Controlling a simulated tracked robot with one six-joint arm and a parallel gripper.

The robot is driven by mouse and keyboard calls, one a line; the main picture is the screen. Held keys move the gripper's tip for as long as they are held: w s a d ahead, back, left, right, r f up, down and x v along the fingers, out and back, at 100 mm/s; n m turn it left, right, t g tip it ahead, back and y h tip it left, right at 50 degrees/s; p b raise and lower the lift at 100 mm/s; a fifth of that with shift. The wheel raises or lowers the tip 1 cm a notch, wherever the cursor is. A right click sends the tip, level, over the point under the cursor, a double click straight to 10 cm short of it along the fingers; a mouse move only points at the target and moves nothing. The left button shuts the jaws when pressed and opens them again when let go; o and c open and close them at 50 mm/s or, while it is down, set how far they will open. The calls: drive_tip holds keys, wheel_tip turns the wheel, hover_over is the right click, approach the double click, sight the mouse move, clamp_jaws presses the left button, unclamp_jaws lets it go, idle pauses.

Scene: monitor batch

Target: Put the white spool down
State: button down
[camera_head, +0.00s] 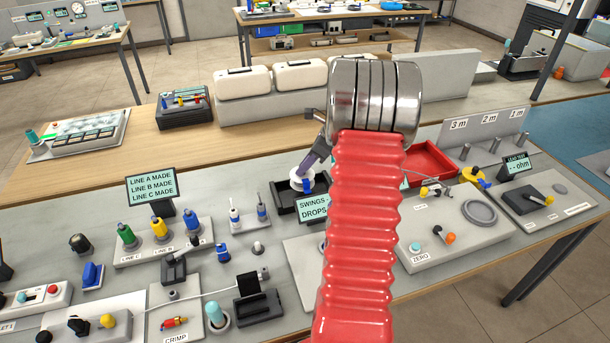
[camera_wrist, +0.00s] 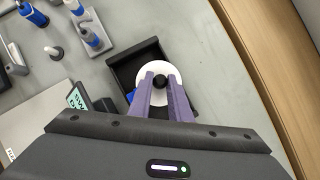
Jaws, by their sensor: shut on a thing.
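The white spool (camera_head: 302,183) is at the back part of a black open tray (camera_head: 285,206) on the bench. In the wrist view the white spool (camera_wrist: 171,71) is a white disc with a dark centre, overlapping the right side of the black tray (camera_wrist: 122,68). My gripper (camera_head: 307,168) reaches down to the spool. Its two purple fingers are shut on the spool's middle, as the wrist view of the gripper (camera_wrist: 160,84) shows. I cannot tell whether the spool touches the tray floor. A small blue part shows beside the spool; its shape is mostly hidden.
A sign reading SWINGS and DROPS (camera_head: 313,208) stands close in front of the tray. A red tray (camera_head: 430,160) lies to the right, partly behind my arm. The wooden strip behind (camera_head: 240,150) has bare room.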

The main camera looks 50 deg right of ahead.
sight(305, 174)
drive_tip(key=shift+f, duration=1.85)
drive_tip(key=shift+f, duration=0.1)
drive_tip(key=c, duration=1.6)
unclamp_jaws()
drive_tip(key=shift+c, duration=0.2)
drive_tip(key=v, duration=1.2)
